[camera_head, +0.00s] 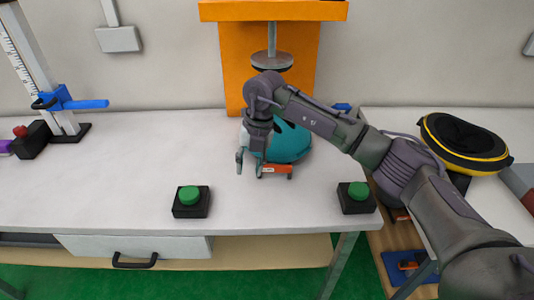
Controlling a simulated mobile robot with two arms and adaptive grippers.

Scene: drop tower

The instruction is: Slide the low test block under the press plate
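The round grey press plate (272,61) hangs on a rod from the orange press frame (230,60) at the back of the table. A rounded teal object (291,147) sits below it, partly hidden by my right arm. A small orange-red piece (276,170) lies low in front of the teal object. I cannot tell which of these, if either, is the low test block. My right gripper (249,168) points down just left of the orange-red piece. Its fingers look apart with nothing visible between them. My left gripper is out of view.
Two black boxes with green buttons, one left (191,201) and one right (356,197), stand near the table's front edge. A stand with a blue clamp (62,98) is at the left. A black-and-yellow round item (465,142) lies on the right table. The table's left middle is clear.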

